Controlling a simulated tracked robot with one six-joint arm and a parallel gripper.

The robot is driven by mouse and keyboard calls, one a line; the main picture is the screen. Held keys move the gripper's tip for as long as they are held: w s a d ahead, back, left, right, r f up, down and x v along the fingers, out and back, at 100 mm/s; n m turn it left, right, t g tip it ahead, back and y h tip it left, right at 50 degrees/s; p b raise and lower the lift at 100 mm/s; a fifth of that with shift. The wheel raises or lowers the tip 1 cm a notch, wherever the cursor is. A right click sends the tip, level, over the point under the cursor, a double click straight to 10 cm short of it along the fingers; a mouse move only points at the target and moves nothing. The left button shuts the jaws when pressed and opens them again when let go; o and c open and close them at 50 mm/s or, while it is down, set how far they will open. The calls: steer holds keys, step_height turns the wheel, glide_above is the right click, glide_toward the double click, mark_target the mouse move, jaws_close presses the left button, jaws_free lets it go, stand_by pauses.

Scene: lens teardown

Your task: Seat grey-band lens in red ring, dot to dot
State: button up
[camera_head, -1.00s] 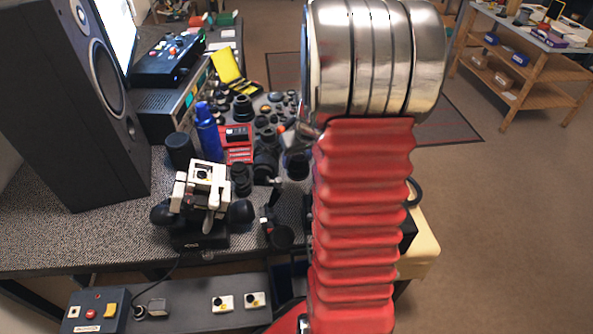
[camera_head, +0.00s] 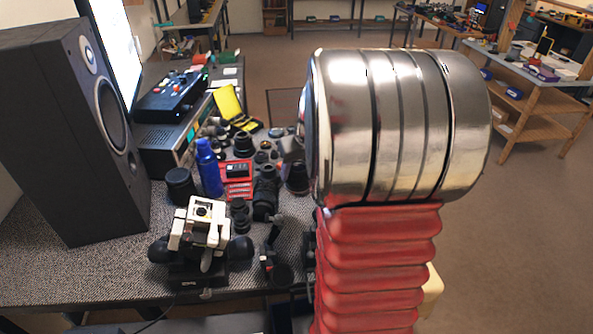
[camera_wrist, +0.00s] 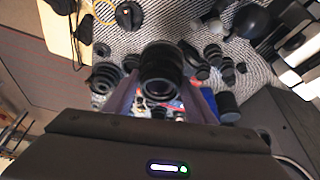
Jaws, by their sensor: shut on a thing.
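My gripper (camera_wrist: 162,88) shows in the wrist view with its two fingers on either side of a black lens (camera_wrist: 162,66). It is shut on this lens, with the lens's round dark end showing. In the head view a dark lens (camera_head: 297,180) hangs beside my arm's metal section and is likely the same one. My arm hides most of the gripper there. I cannot make out a grey band or dot on the held lens. I cannot pick out the red ring or its dot in either view.
Other dark lenses (camera_head: 265,192) crowd the grey speckled bench (camera_head: 110,270). A red box (camera_head: 237,178), a blue bottle (camera_head: 209,168), an open yellow case (camera_head: 230,104), a white-and-black device (camera_head: 201,226) and a tall speaker (camera_head: 60,130) also stand there. The front left of the bench is bare.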

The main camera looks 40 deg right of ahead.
mark_target(302, 185)
steer(key=shift+s, duration=0.1)
steer(key=s+a+r+n, duration=0.1)
steer(key=s+a, duration=0.3)
steer(key=s, duration=0.2)
steer(key=shift+a+n+y, duration=0.25)
steer(key=shift+n+y, duration=0.05)
steer(key=shift+n, duration=0.1)
steer(key=shift+s, duration=0.15)
